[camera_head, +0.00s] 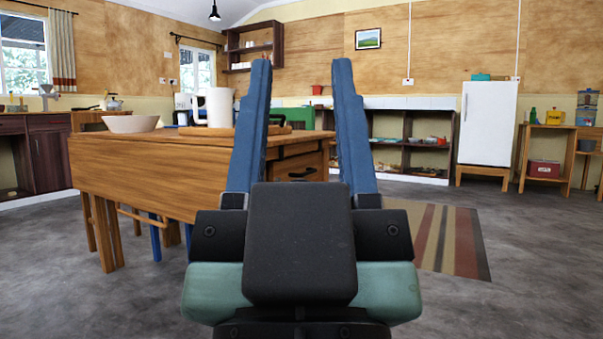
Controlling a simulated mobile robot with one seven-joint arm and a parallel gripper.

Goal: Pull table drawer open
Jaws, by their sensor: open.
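My gripper (301,75) points forward in the middle of the view, with its two blue fingers apart and nothing between them. Beyond it stands a wooden table (150,175) with a folded side leaf. The table's drawer (300,168) is on the end face and shows in the gap between my fingers. A dark handle (303,174) is on the drawer front. The drawer looks shut, and my gripper appears apart from it. My left finger and the gripper body hide part of the table end.
A bowl (131,124) and a white pitcher (219,107) stand on the table. A striped rug (445,240) lies on open grey floor to the right. Low shelves (412,145) and a white fridge (487,123) stand along the back wall. A dark counter (50,160) is at the left.

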